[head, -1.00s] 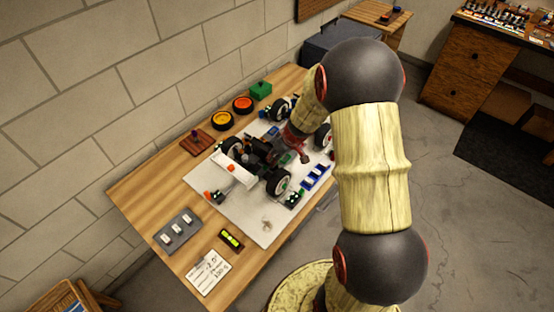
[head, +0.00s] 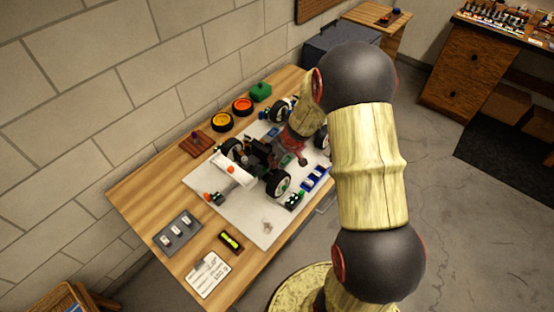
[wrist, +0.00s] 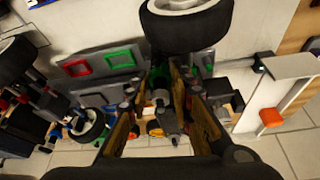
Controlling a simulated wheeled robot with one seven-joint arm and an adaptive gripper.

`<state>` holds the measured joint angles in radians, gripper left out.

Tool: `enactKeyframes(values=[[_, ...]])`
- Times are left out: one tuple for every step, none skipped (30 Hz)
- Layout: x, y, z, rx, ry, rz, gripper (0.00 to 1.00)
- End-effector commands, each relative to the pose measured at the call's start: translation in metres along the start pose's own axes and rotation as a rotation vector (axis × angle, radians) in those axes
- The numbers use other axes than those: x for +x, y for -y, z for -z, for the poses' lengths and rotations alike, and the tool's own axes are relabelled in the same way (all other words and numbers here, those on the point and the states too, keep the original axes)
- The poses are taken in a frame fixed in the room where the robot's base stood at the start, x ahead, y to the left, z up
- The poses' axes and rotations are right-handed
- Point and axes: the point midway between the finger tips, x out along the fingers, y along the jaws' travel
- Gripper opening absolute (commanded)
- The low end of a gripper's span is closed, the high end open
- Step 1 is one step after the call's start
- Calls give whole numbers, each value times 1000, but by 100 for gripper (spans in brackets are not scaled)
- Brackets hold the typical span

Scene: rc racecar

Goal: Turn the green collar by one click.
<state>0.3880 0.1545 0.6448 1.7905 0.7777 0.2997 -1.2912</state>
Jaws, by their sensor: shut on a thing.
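The RC car (head: 262,158) stands on a white mat on the wooden bench. My gripper (wrist: 166,78) is shut on a small part between its two tan fingers in the wrist view. That part has a green ring (wrist: 159,83), which looks like the green collar, with a dark grey piece below it. A car wheel (wrist: 187,22) is just beyond the fingertips. In the head view my arm reaches down over the right side of the car and hides the held part. I cannot tell the collar's exact turn.
A white wing with an orange knob (wrist: 272,117) is close at the right of the wrist view. Red and green framed pieces (wrist: 76,67) lie left of the fingers. A grey switch block (head: 177,232) and a note card (head: 208,275) lie at the bench's near end.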

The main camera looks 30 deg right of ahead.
Motion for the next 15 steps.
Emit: enactKeyframes(values=[[0, 0, 0, 0, 0, 0, 8], [0, 0, 0, 0, 0, 0, 6], [0, 0, 0, 0, 0, 0, 4], [0, 0, 0, 0, 0, 0, 2], [0, 0, 0, 0, 0, 0, 1], [0, 0, 0, 0, 0, 0, 0], [0, 0, 0, 0, 0, 0, 0], [0, 0, 0, 0, 0, 0, 0], [0, 0, 0, 2, 0, -1, 0], [0, 0, 0, 6, 0, -3, 0], [0, 0, 0, 13, 1, -5, 0], [0, 1, 0, 25, 2, -11, 0], [-1, 1, 0, 39, 2, -17, 0], [-1, 2, 0, 56, 2, -24, 0], [-1, 3, 0, 82, 3, -35, 0]])
